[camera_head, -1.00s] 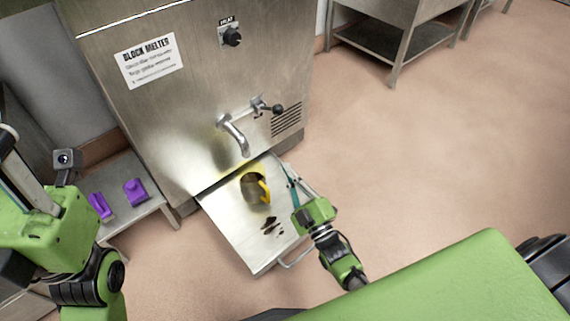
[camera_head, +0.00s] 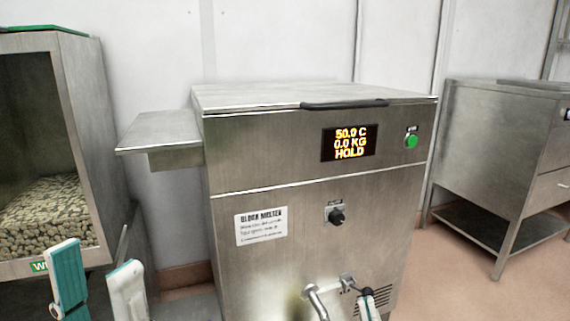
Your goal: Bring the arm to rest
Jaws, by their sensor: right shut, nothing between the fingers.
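The block melter (camera_head: 300,230) stands upright in the middle, its lid closed and its display (camera_head: 348,143) reading 50.0 C, 0.0 KG, HOLD. My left gripper (camera_head: 98,284) is at the lower left, its two teal-and-white fingers apart with nothing visible between them. My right gripper (camera_head: 368,306) shows only its finger ends at the bottom edge, shut, in front of the melter near the spout (camera_head: 316,300) and its lever (camera_head: 352,285). Whether it touches the lever I cannot tell. The rest of both arms is out of view.
A steel bin (camera_head: 88,95) with brownish pieces stands at the left, close behind my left gripper. A side shelf (camera_head: 160,131) juts from the melter. A steel table (camera_head: 490,220) stands at the right, with open floor (camera_head: 470,290) in front.

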